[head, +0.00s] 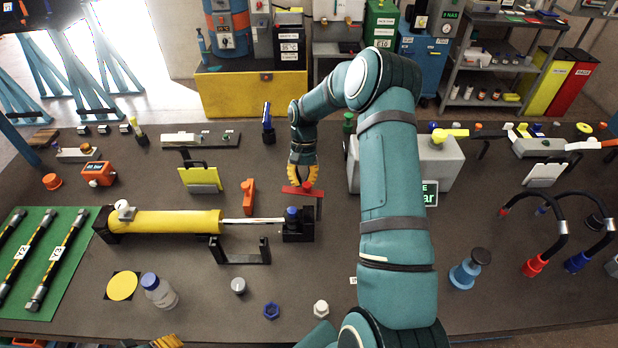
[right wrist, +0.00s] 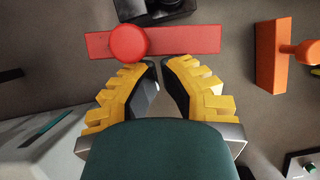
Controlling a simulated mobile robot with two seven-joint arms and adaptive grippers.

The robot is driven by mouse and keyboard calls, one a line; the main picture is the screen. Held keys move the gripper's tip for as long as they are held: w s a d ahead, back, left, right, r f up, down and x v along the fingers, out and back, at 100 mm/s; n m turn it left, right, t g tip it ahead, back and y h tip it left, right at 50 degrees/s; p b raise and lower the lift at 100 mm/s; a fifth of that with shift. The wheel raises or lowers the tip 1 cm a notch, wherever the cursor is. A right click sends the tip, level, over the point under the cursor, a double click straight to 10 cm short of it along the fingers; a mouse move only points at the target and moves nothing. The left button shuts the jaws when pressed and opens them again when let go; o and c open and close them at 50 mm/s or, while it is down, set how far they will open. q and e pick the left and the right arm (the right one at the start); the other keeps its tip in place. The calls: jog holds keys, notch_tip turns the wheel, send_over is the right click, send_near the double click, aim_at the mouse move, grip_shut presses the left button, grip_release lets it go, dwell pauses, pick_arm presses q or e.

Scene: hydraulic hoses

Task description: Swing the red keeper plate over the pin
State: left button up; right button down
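The red keeper plate (head: 290,190) lies level just beyond the black clevis block (head: 298,233), to the side of the blue-topped pin (head: 291,211), not over it. In the right wrist view the plate (right wrist: 185,41) crosses the top, with a round red knob (right wrist: 128,43) on it. My right gripper (head: 302,181) points down at the plate. In the wrist view its yellow fingertips (right wrist: 158,64) nearly meet beside the plate's near edge, with nothing visible between them; contact is unclear. Yellow ribbed fingers, apparently my left gripper (head: 166,341), show at the bottom edge, mostly cut off.
A yellow cylinder (head: 165,222) with a pale rod (head: 252,221) runs to the block. An orange part (head: 249,196) stands left of the plate, a grey box (head: 445,163) to the right. A bottle (head: 158,291) and nuts lie in front.

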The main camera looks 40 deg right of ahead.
aim_at(297, 193)
jog(key=n, duration=0.1)
jog(key=a+n+h, duration=0.1)
jog(key=n, duration=0.1)
jog(key=a+n, duration=0.1)
jog(key=shift+s+a+n+g+h+b, duration=0.2)
jog(key=shift+s+n+g+h+b, duration=0.1)
jog(key=shift+s+g, duration=0.1)
jog(key=shift+s+a+n+h, duration=0.3)
jog(key=shift+a+n, duration=0.05)
jog(key=shift+n, duration=0.5)
jog(key=shift+s+a+n+h, duration=0.25)
jog(key=shift+a+n+h, duration=0.1)
jog(key=shift+n, duration=0.5)
